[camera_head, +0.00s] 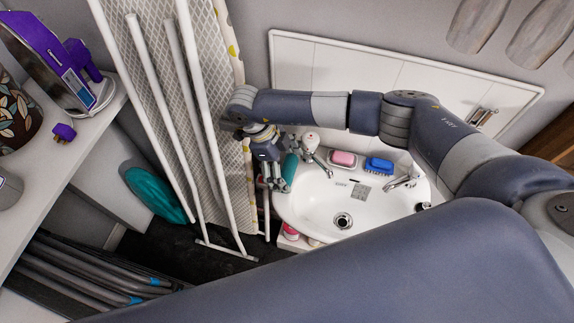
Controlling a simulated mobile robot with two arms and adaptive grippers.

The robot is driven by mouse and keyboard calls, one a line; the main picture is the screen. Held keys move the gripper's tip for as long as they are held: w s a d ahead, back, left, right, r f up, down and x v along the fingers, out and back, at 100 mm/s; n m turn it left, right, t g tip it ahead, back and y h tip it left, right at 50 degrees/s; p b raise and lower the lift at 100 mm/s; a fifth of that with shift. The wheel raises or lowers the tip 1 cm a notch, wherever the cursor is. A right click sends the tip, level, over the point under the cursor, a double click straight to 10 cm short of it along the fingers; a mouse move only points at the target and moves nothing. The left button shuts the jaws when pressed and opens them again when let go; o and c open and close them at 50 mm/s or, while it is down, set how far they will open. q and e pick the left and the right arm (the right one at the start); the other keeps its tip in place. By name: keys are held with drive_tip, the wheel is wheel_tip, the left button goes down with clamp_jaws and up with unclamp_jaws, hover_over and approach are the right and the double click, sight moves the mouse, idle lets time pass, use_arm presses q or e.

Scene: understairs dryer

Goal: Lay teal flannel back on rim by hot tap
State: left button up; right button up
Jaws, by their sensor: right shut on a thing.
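The teal flannel (290,166) shows as a small teal strip at the left end of the white basin (322,210). My right gripper (279,186) points down there and is shut on the flannel; its fingers hide part of it. The left tap (311,143), with a pale top, stands on the rim just right of the flannel. I cannot tell whether the flannel touches the rim. Another tap (404,181) stands at the basin's right. My left gripper is not in view.
A pink soap in a dish (343,159) and a blue brush (379,165) sit along the back rim. A folded ironing board (225,125) stands close left of my gripper. A shelf with an iron (62,62) is at far left.

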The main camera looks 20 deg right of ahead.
drive_tip(key=o, duration=0.9)
drive_tip(key=shift+c, duration=0.2)
drive_tip(key=v, duration=1.2)
drive_tip(key=shift+s, duration=0.1)
